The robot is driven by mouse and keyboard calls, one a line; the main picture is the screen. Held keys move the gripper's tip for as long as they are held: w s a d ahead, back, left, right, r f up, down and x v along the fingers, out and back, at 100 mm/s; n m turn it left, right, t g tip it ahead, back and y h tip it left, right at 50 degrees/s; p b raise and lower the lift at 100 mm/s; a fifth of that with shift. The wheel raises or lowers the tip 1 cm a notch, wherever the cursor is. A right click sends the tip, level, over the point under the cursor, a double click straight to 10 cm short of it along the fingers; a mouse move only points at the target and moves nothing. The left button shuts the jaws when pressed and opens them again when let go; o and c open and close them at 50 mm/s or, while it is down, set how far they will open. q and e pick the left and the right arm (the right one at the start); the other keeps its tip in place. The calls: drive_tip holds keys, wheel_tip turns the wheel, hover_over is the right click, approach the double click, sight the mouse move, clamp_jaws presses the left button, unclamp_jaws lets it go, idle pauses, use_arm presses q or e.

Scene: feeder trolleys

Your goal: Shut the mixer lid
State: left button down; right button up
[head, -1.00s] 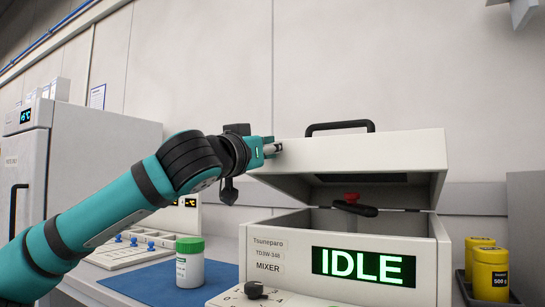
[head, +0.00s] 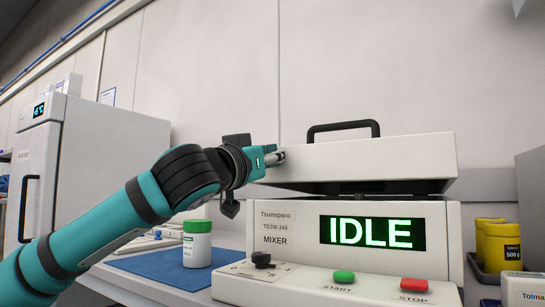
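The mixer (head: 292,255) is a pale box with a green IDLE display (head: 372,232). Its lid (head: 375,158) has a black handle (head: 343,130) on top and is nearly down, with a dark gap between lid and body. My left gripper (head: 278,157) is at the lid's left end, its fingertips at or against the lid's upper left edge. I cannot tell whether its fingers are open or shut. My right gripper is out of view.
A white jar with a green cap (head: 197,243) stands on a blue mat (head: 160,268) left of the mixer. Yellow jars (head: 500,245) stand at the right. Green (head: 343,276) and red (head: 414,285) buttons sit on the mixer's front. A white cabinet (head: 90,160) stands at the left.

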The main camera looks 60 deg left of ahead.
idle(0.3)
use_arm(q)
drive_tip(key=v, duration=1.2)
